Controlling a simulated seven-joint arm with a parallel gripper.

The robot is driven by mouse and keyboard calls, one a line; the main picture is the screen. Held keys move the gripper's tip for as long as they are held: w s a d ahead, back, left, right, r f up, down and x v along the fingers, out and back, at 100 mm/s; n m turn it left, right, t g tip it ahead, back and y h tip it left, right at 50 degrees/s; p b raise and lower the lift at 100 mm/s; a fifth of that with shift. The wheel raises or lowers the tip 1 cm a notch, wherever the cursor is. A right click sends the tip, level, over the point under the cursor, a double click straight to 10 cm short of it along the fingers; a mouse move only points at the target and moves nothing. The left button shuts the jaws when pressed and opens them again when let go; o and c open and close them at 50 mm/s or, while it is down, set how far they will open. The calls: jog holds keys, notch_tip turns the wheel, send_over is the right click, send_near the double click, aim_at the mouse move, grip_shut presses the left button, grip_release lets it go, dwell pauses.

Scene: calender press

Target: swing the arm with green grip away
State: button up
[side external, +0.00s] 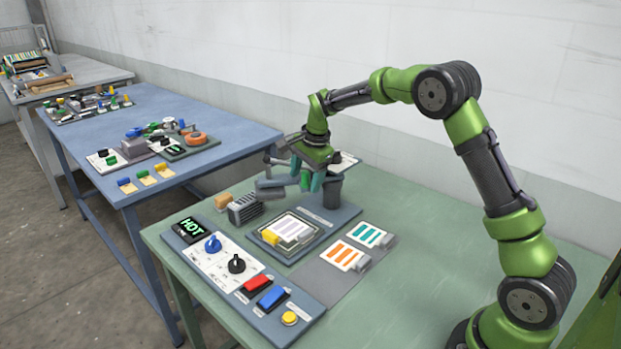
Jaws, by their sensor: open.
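The press has a dark swing arm with a flat grey head (270,188) on its left end and a dark round post (332,192) on its right. A green upright grip (305,181) appears between them, at my fingers. My gripper (306,176) is open and points down over this swing arm, with its teal fingertips around or right beside the grip. I cannot tell whether they touch it. The middle of the swing arm is partly hidden by my gripper. The head is above the back left of the blue-grey press base (335,222).
Orange and teal striped cards (355,246) lie to the right. A control panel with a HOT display (189,228), knobs and buttons runs along the front. A finned grey block (245,209) stands left of the head. The right tabletop is clear.

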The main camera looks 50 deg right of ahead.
aim_at(298, 177)
jog(key=shift+w, duration=0.55)
jog(key=shift+w+d, duration=0.1)
jog(key=shift+w+d, duration=0.1)
jog(key=shift+w, duration=0.4)
jog(key=shift+w+d, duration=0.25)
jog(key=shift+w, duration=0.3)
jog(key=shift+w+d, duration=0.3)
jog(key=shift+w, duration=0.25)
